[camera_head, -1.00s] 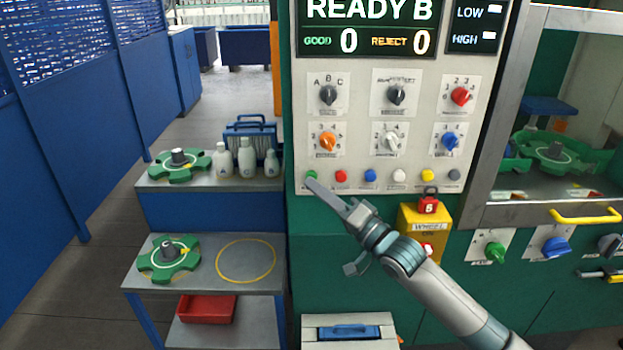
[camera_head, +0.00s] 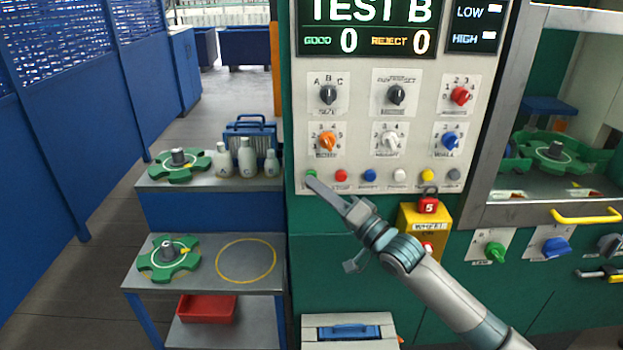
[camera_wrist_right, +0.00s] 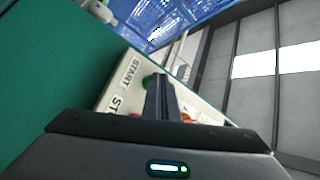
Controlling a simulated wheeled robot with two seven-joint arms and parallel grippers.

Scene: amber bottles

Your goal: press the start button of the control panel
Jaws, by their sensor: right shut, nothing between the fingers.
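The control panel (camera_head: 360,125) is a pale board on a green cabinet, with a screen (camera_head: 366,24) reading "TEST B", GOOD 0 and REJECT 0. The green start button (camera_head: 311,175) is at the left end of its bottom button row. My right gripper (camera_head: 311,182) is shut and empty, its fingertips at the green button, partly covering it. In the right wrist view the closed fingers (camera_wrist_right: 163,98) reach toward the green button (camera_wrist_right: 149,82), beside a "START" label (camera_wrist_right: 131,74). Whether the tips still touch it is hard to tell. My left gripper is not in view.
Red (camera_head: 341,175), blue (camera_head: 370,175) and other buttons continue the row to the right. A yellow box (camera_head: 409,218) with a red padlock (camera_head: 428,205) sits below the panel.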

